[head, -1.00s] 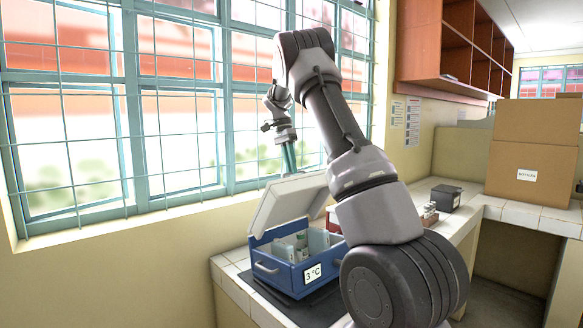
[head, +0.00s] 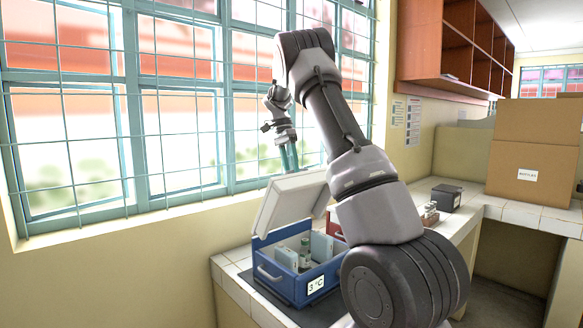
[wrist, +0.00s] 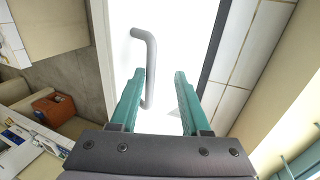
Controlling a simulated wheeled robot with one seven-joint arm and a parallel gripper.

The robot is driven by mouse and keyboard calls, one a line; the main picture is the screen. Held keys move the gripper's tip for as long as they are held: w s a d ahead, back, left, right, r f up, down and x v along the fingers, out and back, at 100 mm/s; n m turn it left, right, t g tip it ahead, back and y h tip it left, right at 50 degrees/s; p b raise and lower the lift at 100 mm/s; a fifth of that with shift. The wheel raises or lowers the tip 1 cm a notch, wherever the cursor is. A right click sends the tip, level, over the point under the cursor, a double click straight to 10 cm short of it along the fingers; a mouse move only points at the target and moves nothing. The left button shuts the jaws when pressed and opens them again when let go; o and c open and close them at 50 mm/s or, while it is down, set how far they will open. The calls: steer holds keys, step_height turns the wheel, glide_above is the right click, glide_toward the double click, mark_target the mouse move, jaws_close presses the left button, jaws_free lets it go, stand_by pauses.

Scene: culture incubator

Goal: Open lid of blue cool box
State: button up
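The blue cool box (head: 277,283) stands on the counter, with a "3 °C" label on its front. Its white lid (head: 290,207) is raised and tilted back, and the inside shows. My gripper (head: 289,160) is above the lid's upper edge. In the wrist view the teal fingers (wrist: 158,85) are apart. A grey bar handle (wrist: 151,55) on a bright white surface, which looks like the lid, lies by the left finger. Its lower end reaches between the fingers. I cannot tell whether a finger touches it.
Pale packs and a small bottle (head: 305,252) stand inside the box. A red container (head: 334,222) is behind it, partly hidden by my arm. A dark small box (head: 446,197) and a vial rack (head: 430,213) are further right. Barred windows (head: 180,110) stand close behind.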

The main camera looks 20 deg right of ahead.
stand_by(0.3)
steer(key=v, duration=1)
steer(key=shift+r, duration=0.4)
steer(key=shift+w, duration=0.15)
steer(key=c, duration=0.4)
steer(key=shift+s+d+r, duration=0.15)
steer(key=shift+s, duration=0.05)
jaws_close()
steer(key=s+d+t+y, duration=0.35)
steer(key=s+t, duration=0.35)
steer(key=s, duration=0.3)
steer(key=shift+h, duration=0.45)
steer(key=x, duration=1)
steer(key=shift+d, duration=0.2)
